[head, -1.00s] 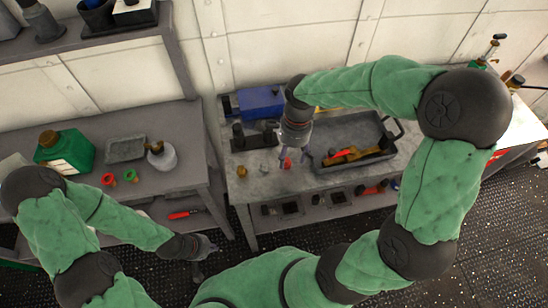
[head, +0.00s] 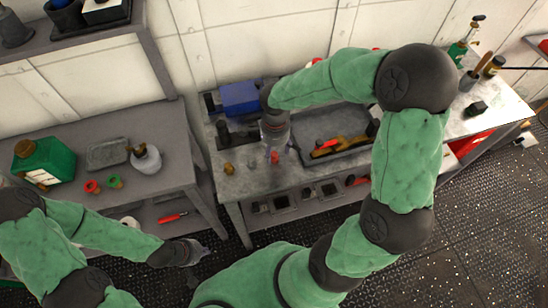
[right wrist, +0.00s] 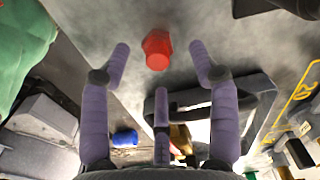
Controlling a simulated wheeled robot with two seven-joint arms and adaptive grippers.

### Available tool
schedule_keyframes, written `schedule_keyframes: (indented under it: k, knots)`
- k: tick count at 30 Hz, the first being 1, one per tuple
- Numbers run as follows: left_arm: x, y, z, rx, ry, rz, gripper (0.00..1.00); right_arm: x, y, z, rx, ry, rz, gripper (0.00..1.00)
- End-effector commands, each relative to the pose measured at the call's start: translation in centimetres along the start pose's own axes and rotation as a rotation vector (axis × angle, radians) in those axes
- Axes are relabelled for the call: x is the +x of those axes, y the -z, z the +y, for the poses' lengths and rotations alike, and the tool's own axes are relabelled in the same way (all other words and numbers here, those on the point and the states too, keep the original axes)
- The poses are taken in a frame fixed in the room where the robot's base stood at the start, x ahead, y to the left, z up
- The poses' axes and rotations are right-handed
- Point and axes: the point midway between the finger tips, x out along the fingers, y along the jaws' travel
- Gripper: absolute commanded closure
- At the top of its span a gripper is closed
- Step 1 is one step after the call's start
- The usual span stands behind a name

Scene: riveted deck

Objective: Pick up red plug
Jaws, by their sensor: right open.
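The red plug (right wrist: 157,48) stands on the grey worktop, seen from above in the right wrist view. It also shows small in the head view (head: 275,158), just below my right gripper. My right gripper (right wrist: 160,60) is open, with its fingertips to either side of the plug in that view and a gap on both sides. In the head view my right gripper (head: 279,154) points down over the bench. My left gripper (head: 202,251) hangs low in front of the benches, away from the plug; its jaws are too small to read.
A grey tray (head: 358,152) with yellow and dark items lies right of the plug. A blue box (head: 240,97) stands behind, and a brass piece (head: 228,168) to the left. The left bench holds a green canister (head: 44,162) and red (head: 92,186) and green rings (head: 115,182).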

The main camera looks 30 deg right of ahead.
Motion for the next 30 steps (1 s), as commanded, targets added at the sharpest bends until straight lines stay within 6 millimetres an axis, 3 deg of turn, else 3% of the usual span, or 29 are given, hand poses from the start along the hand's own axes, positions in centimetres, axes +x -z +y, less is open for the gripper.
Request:
schedule_keyframes:
  k: [1, 6, 13, 14, 20, 30]
  knots:
    - [0.5, 0.0, -0.2, 0.0, 0.0, 0.0, 1.0, 1.1, -0.1, 0.1, 0.0, -0.004, 0.0, 0.39]
    - [1.1, 0.0, -0.4, 0.0, 0.0, 0.0, 1.0, 3.1, -0.1, 0.1, 0.0, -0.002, 0.0, 0.39]
    - [1.0, 0.0, -0.4, 0.0, 0.0, 0.0, 1.0, 3.2, -0.1, 0.1, 0.0, 0.0, 0.0, 0.39]
    - [1.0, 0.0, -0.4, 0.0, 0.0, 0.0, 1.0, 3.2, -0.1, 0.1, 0.0, 0.0, 0.0, 0.42]
    - [1.0, 0.0, -0.4, 0.0, 0.0, 0.0, 1.0, 3.2, -0.1, 0.1, 0.0, 0.0, 0.0, 0.98]
    - [1.0, 0.0, -0.4, 0.0, 0.0, 0.0, 1.0, 3.1, -0.1, 0.1, 0.0, 0.0, 0.0, 1.0]
